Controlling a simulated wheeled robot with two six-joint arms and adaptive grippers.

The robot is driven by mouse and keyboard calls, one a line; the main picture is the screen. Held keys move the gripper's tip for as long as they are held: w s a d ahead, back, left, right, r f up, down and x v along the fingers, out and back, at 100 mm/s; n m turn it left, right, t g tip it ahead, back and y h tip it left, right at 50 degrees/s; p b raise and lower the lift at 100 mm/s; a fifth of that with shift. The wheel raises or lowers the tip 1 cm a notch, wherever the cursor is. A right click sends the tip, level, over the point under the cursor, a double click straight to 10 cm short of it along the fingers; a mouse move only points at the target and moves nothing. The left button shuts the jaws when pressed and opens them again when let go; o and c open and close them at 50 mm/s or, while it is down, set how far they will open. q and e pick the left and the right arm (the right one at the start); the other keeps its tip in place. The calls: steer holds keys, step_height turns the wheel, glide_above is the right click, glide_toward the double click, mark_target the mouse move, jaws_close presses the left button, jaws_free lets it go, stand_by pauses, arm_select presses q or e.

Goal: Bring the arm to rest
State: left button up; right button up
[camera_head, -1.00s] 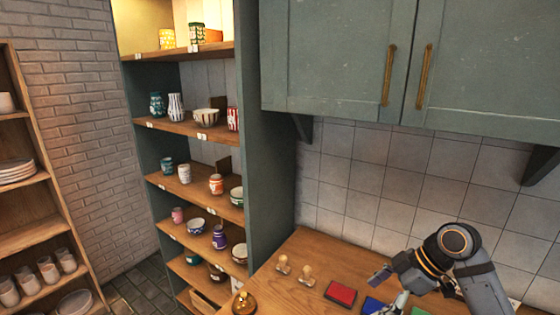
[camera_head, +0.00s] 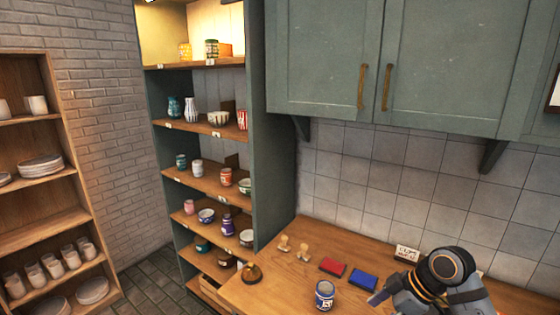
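My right arm comes in at the lower right over the wooden counter (camera_head: 285,290). Its dark gripper part (camera_head: 379,297) points left and down, low over the counter and to the right of a blue-and-white painted cup (camera_head: 324,295). The fingers are mostly hidden or cut off by the frame, so their opening cannot be read. The cup stands upright on the counter, apart from the gripper. My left gripper is not in view.
A red pad (camera_head: 332,267), a blue pad (camera_head: 363,279), two wooden stamps (camera_head: 284,243) and a brass bell-like object (camera_head: 251,274) lie on the counter. A small sign (camera_head: 407,253) stands behind. A pottery shelf (camera_head: 205,128) stands left; cabinets (camera_head: 325,55) hang above.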

steer(key=s+a+f+m+h, duration=0.2)
steer(key=s+f+m, duration=0.15)
steer(key=f, duration=0.55)
steer(key=s+d+f+m+t+h, duration=0.1)
steer(key=s+d+f+m+h, duration=0.1)
steer(key=s+m, duration=0.3)
steer(key=s+d+f+m+h, duration=0.2)
steer(key=s+f+m, duration=0.1)
steer(key=s, duration=0.4)
step_height(320, 180, down, 30)
steer(key=s+d+m+b, duration=0.1)
steer(key=s+d+b, duration=0.15)
steer(key=b, duration=0.25)
arm_select(q)
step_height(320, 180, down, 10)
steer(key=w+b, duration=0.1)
steer(key=b, duration=0.4)
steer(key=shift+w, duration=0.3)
arm_select(e)
steer(key=s+d+f+g, duration=0.1)
steer(key=s+f+g, duration=0.1)
steer(key=s+f, duration=1.7)
step_height(320, 180, down, 4)
steer(key=shift+d+r, duration=0.2)
